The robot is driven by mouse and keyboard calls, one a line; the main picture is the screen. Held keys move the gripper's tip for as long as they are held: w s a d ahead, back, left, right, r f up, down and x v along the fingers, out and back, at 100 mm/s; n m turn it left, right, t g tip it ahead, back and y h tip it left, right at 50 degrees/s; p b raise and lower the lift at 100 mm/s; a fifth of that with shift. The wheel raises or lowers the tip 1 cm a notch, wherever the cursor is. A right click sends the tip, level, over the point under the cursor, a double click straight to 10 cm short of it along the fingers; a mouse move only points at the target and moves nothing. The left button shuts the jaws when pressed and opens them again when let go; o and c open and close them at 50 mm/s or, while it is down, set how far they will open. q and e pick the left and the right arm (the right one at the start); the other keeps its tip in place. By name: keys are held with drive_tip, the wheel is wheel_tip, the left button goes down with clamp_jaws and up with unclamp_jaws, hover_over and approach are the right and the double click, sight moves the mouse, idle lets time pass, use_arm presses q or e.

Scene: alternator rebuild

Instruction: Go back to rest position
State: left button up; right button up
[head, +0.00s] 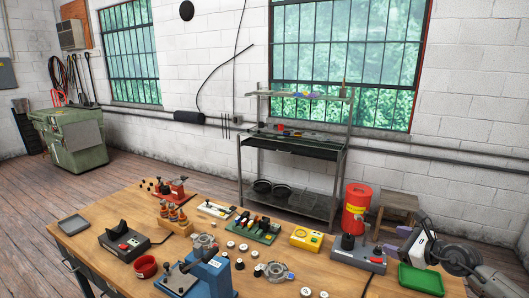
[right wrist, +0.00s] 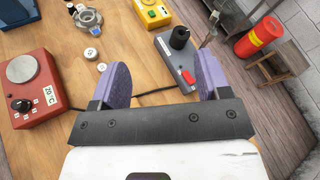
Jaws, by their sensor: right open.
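My right gripper (head: 395,242) is at the right end of the wooden workbench (head: 130,215) in the head view, held above the bench top. Its two purple fingers stand wide apart with nothing between them, as the right wrist view (right wrist: 163,78) also shows. A grey box with a black knob and a red switch (head: 372,264) stands on the bench just left of it; it also shows ahead of the fingers in the right wrist view (right wrist: 168,52). My left gripper is in neither view.
A green tray (head: 420,280) lies below my right arm. A red temperature unit (right wrist: 40,88) stands left of the fingers. A blue press (head: 208,278), metal housings (head: 273,271) and a yellow meter (head: 306,239) crowd the bench. A red bin (head: 355,212) and stool (head: 398,206) stand behind.

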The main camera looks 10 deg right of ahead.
drive_tip(key=s+a+r+m+t+h, duration=0.25)
drive_tip(key=r+m+t+h, duration=0.25)
drive_tip(key=r+m, duration=0.6)
drive_tip(key=s+a+r+m+t+h, duration=0.1)
drive_tip(key=a+r+m+t+h, duration=0.35)
drive_tip(key=r+m, duration=0.65)
drive_tip(key=s+a+f+m+g+y, duration=0.1)
drive_tip(key=s+a+f+m+g, duration=0.4)
drive_tip(key=f, duration=0.4)
drive_tip(key=s+a+f+m+g+y, duration=0.1)
drive_tip(key=s+a+f+m+g, duration=0.2)
drive_tip(key=s+a+f+m, duration=0.5)
drive_tip(key=s+a+f+m+g+y, duration=0.15)
drive_tip(key=f+m+g, duration=0.25)
drive_tip(key=f, duration=0.7)
drive_tip(key=s+a+f+m+g+y, duration=0.1)
drive_tip(key=s+a+f+g, duration=0.3)
drive_tip(key=s+f, duration=0.8)
drive_tip(key=s+a+f+m+g+y, duration=0.1)
drive_tip(key=s+a+f+m+g, duration=0.2)
drive_tip(key=s+f, duration=0.8)
wheel_tip(320, 180, up, 32)
drive_tip(key=s+n+p, duration=0.1)
drive_tip(key=s+p, duration=0.1)
drive_tip(key=p, duration=2.8)
drive_tip(key=shift+s+a+p, duration=0.15)
drive_tip(key=shift+a+p, duration=0.2)
drive_tip(key=shift+a, duration=0.05)
